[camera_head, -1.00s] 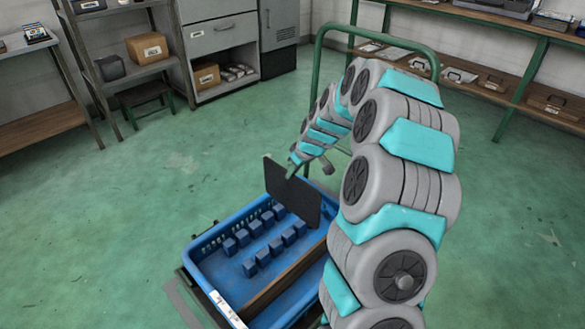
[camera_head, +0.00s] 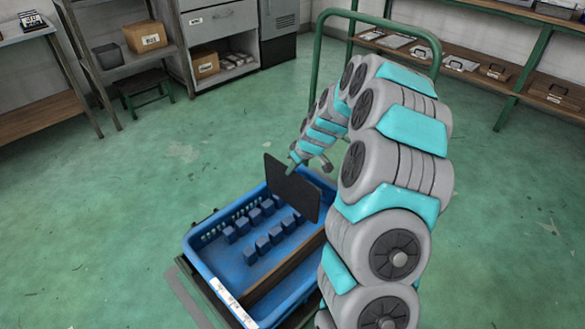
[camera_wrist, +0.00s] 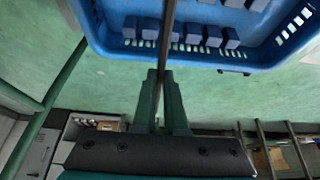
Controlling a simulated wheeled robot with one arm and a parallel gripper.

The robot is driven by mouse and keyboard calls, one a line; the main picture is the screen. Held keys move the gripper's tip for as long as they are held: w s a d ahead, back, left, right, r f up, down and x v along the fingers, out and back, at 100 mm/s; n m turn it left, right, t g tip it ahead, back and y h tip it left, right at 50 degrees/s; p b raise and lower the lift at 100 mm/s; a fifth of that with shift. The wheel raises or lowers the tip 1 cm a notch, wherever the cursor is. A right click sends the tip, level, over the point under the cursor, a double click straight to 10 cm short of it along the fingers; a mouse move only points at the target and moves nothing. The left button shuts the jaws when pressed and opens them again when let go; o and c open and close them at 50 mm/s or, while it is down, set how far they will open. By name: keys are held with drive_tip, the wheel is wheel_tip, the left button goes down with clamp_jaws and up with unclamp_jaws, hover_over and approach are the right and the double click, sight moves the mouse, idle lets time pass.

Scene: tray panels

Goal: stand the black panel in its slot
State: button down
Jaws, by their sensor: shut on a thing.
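The black panel (camera_head: 291,191) is upright above the far end of the blue tray (camera_head: 213,287). In the wrist view the panel (camera_wrist: 167,38) shows edge-on as a thin dark strip. My gripper (camera_head: 293,165) is shut on its upper part; in the wrist view both fingers of my gripper (camera_wrist: 160,100) close on the strip. Two rows of blue blocks (camera_head: 249,255) stand on the tray floor, with gaps between blocks. The panel hides the far blocks, and I cannot tell whether its lower edge is between any.
A brown divider (camera_head: 285,268) runs along the tray beside the blocks. The tray sits on a cart with a green handle (camera_head: 378,14) behind my arm. Shelves (camera_head: 140,60) and a bench (camera_head: 520,85) stand at the back. The floor on the left is clear.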

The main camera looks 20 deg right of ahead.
sight(303, 178)
wheel_tip(303, 178, down, 6)
drive_tip(key=b, duration=0.4)
idle(1.1)
drive_tip(key=shift+f, duration=0.2)
drive_tip(key=shift+f+b, duration=1.35)
drive_tip(key=shift+f, duration=0.65)
drive_tip(key=c, duration=0.9)
unclamp_jaws()
drive_tip(key=shift+v, duration=3.9)
